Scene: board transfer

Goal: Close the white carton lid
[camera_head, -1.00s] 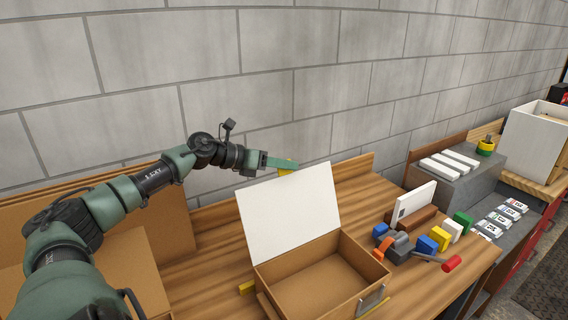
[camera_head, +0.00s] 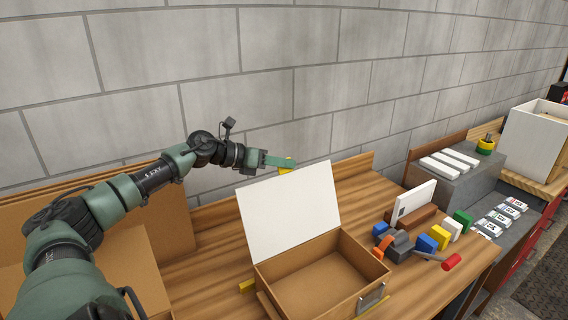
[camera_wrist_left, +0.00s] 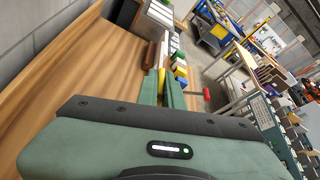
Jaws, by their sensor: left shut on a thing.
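The brown carton (camera_head: 322,279) sits on the wooden bench with its top open and its inside empty. Its white lid (camera_head: 289,211) stands raised at the back, leaning slightly backward. My left gripper (camera_head: 281,162) is at the lid's upper edge, shut on a small yellow tab (camera_head: 287,167). The tab also shows between the fingers in the left wrist view (camera_wrist_left: 161,77). I cannot tell how the tab joins the lid. A metal latch (camera_head: 371,298) is on the carton's front. My right gripper is not in view.
Coloured blocks (camera_head: 427,243), a grey tool with an orange part (camera_head: 398,246) and a red-handled tool (camera_head: 451,262) lie right of the carton. A white panel (camera_head: 413,204) stands behind them. A block wall (camera_head: 300,80) runs along the back. Bare bench lies behind the lid.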

